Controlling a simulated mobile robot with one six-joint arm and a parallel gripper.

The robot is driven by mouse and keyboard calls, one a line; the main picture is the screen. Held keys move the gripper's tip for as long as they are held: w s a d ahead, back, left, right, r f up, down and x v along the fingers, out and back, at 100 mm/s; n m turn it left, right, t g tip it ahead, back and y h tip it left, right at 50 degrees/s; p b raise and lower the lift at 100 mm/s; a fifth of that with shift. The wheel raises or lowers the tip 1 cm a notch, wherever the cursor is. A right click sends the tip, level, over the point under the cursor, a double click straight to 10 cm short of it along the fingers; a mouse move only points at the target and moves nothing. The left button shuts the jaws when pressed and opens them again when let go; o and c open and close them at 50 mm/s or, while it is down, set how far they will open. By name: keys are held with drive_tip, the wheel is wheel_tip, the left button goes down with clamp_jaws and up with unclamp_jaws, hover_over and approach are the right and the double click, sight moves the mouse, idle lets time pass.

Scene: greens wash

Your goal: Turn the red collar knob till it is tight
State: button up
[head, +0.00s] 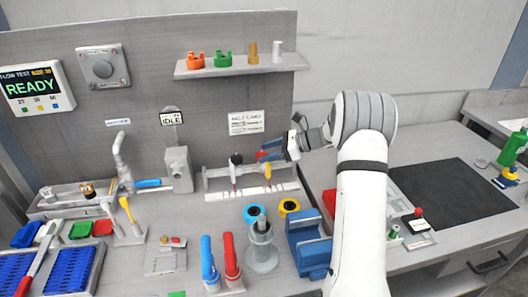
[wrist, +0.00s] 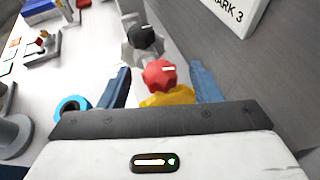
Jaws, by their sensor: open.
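The red collar knob (wrist: 159,74) has a lobed rim and a pale mark on its top. It shows in the wrist view above a yellow part (wrist: 170,96). A small piece of the red knob (head: 261,155) also shows in the head view, at the wall-side rack. My gripper (wrist: 161,70) is open, with one blue finger on each side of the red knob. Gaps show between the knob and both fingers. In the head view my gripper (head: 267,150) comes in from the right and hides most of the knob.
A black knob (wrist: 147,40) stands beside the red one on the same rack (head: 215,188). A card (wrist: 236,12) hangs on the wall close by. Blue (head: 254,212) and yellow (head: 289,205) rings, a grey stand (head: 262,250) and a blue vise (head: 309,243) stand in front.

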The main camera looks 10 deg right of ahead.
drive_tip(key=shift+w+a+f, duration=0.1)
drive_tip(key=shift+a+f, duration=0.1)
drive_tip(key=shift+a, duration=0.3)
drive_tip(key=c, duration=1)
drive_tip(key=shift+w+r+n+g+p, duration=0.15)
drive_tip(key=shift+n+g+p, duration=0.5)
drive_tip(key=shift+n+g, duration=0.65)
drive_tip(key=shift+g, duration=0.1)
drive_tip(key=o, duration=1)
drive_tip(key=shift+y, duration=0.3)
drive_tip(key=shift+d, duration=0.1)
